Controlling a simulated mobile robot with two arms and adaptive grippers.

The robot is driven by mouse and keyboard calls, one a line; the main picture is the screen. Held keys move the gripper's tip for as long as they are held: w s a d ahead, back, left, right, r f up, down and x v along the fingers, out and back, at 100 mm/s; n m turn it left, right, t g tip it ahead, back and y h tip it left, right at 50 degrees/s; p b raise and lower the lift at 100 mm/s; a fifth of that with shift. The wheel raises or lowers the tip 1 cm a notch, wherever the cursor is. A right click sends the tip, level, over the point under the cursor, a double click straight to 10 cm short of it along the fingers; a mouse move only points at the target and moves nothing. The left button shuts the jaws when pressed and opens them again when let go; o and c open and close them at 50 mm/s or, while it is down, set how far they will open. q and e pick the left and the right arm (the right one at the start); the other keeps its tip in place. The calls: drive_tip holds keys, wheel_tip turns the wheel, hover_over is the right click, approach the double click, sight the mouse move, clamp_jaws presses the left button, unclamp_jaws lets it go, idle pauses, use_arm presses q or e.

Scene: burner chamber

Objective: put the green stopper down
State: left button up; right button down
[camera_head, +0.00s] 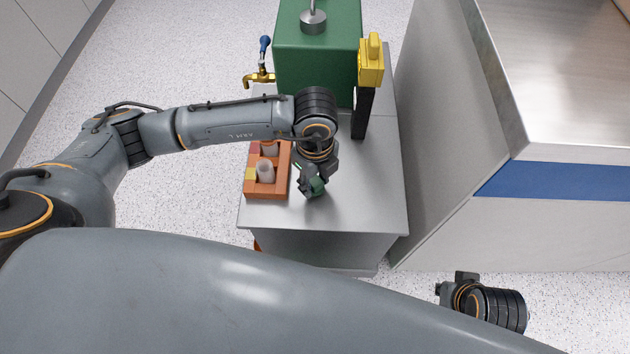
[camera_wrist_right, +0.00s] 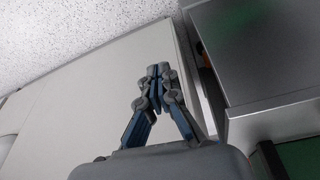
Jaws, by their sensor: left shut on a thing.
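The green stopper (camera_head: 319,187) is in my left gripper (camera_head: 312,186), which is shut on it. It is partly hidden by the fingers. In the head view they are over the front part of the grey metal table (camera_head: 365,205), right of the orange rack; I cannot tell whether the stopper touches the tabletop. My right gripper (camera_wrist_right: 158,78) shows in the right wrist view with its fingertips together and nothing between them. In the head view it is low at the right, away from the table.
An orange rack (camera_head: 283,187) with whitish cups stands at the table's left edge. A green box (camera_head: 318,65) and a yellow device (camera_head: 371,62) on a black post stand behind. A brass tap (camera_head: 260,77) is at the back left. Tabletop right of my left gripper is clear. A steel counter (camera_head: 560,80) stands at right.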

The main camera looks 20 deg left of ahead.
sight(315, 181)
use_arm(q)
drive_tip(key=shift+f, duration=0.25)
use_arm(e)
drive_tip(key=shift+r, duration=0.25)
use_arm(q)
drive_tip(key=shift+f, duration=0.1)
use_arm(e)
drive_tip(key=shift+s+r, duration=0.1)
drive_tip(key=shift+r, duration=0.05)
use_arm(q)
drive_tip(key=o, duration=0.8)
drive_tip(key=shift+o, duration=0.2)
use_arm(e)
drive_tip(key=shift+r, duration=0.15)
use_arm(q)
wheel_tip(315, 181, up, 12)
drive_tip(key=p, duration=0.2)
drive_tip(key=shift+p, duration=0.3)
use_arm(e)
wheel_tip(315, 181, down, 10)
drive_tip(key=shift+w+a+r+g, duration=0.15)
drive_tip(key=shift+w+r+g, duration=0.1)
drive_tip(key=shift+w+g, duration=0.05)
